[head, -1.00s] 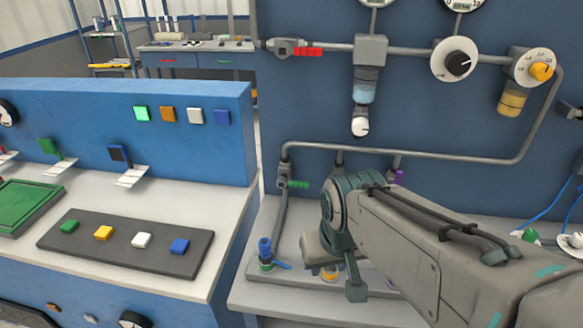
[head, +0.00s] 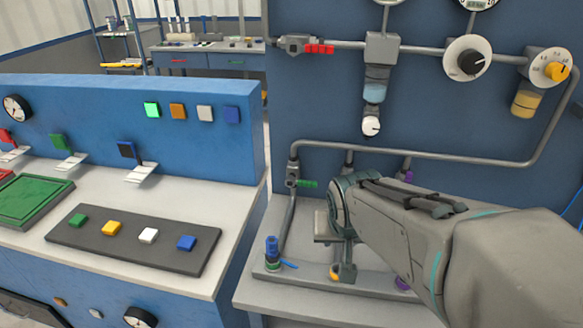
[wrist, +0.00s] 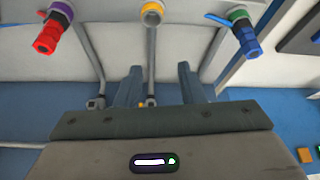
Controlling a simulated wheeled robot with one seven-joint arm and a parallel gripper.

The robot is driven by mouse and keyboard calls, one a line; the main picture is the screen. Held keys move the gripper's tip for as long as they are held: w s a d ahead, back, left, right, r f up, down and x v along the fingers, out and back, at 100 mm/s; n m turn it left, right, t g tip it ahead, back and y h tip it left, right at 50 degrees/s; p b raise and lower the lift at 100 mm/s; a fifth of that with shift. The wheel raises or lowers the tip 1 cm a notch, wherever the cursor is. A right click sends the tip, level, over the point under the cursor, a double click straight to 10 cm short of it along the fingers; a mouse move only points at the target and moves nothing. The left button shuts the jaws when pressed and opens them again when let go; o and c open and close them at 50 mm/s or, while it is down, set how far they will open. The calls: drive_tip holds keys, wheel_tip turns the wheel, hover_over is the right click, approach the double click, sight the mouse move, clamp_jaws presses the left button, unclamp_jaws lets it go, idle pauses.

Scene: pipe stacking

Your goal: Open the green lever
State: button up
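The green lever (head: 307,184) sticks out horizontally to the right from a grey valve (head: 292,177) on the left vertical pipe of the blue panel. My gripper is mostly hidden behind my arm in the head view, to the right of and below the lever. In the wrist view my gripper (wrist: 160,68) has its two fingers apart with nothing between them. I cannot make out the green lever in the wrist view; the right finger may cover it.
A blue coupling (head: 271,247) stands below the lever; it also shows in the wrist view (wrist: 243,38), opposite a red coupling (wrist: 47,40). A purple lever (head: 408,177) is to the right. A blue console (head: 130,120) stands left.

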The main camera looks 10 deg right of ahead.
drive_tip(key=w+d+f+m+t+b, duration=0.1)
drive_tip(key=w+d+f+m+t, duration=0.1)
drive_tip(key=w, duration=0.4)
drive_tip(key=w+d+f+m+t+b, duration=0.2)
drive_tip(key=w+f, duration=0.1)
drive_tip(key=w, duration=0.3)
drive_tip(key=m+t+y+b, duration=0.5)
drive_tip(key=m+t+y, duration=0.2)
drive_tip(key=t+y, duration=0.15)
approach(310, 186)
drive_tip(key=x, duration=0.3)
drive_tip(key=shift+g, duration=0.45)
drive_tip(key=x, duration=0.7)
drive_tip(key=shift+w+a+r, duration=0.1)
drive_tip(key=shift+w+r, duration=0.25)
drive_tip(key=shift+w, duration=0.05)
clamp_jaws()
